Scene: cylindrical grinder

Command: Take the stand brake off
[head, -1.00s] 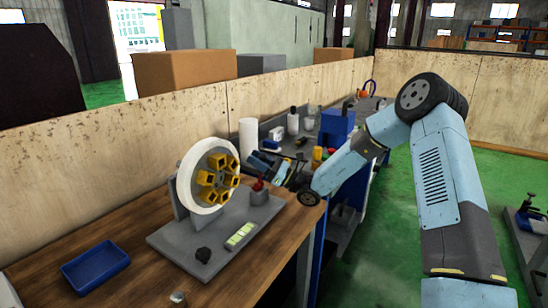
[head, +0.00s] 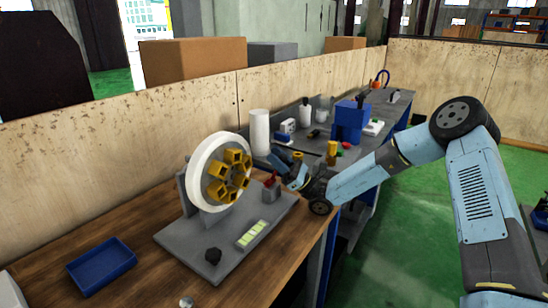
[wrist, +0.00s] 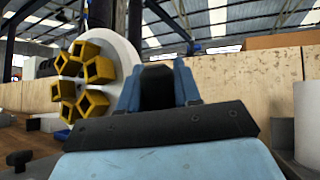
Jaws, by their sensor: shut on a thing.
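A grey stand (head: 205,250) on the wooden bench carries a white wheel (head: 196,171) with several yellow blocks around its hub. At the right side of its base is a small grey block (head: 271,191) with a red brake lever (head: 269,181). My gripper (head: 277,168) reaches in from the right at the lever, just beside the wheel. It is shut on the lever, whose gripped part is mostly hidden by the fingers. In the wrist view the blue fingers (wrist: 160,88) are close together, with the wheel (wrist: 122,62) to their left.
A blue tray (head: 101,266) lies on the bench at left. A white cylinder (head: 260,132) and a blue box (head: 350,122) stand behind my gripper. A wooden panel (head: 130,143) closes the back.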

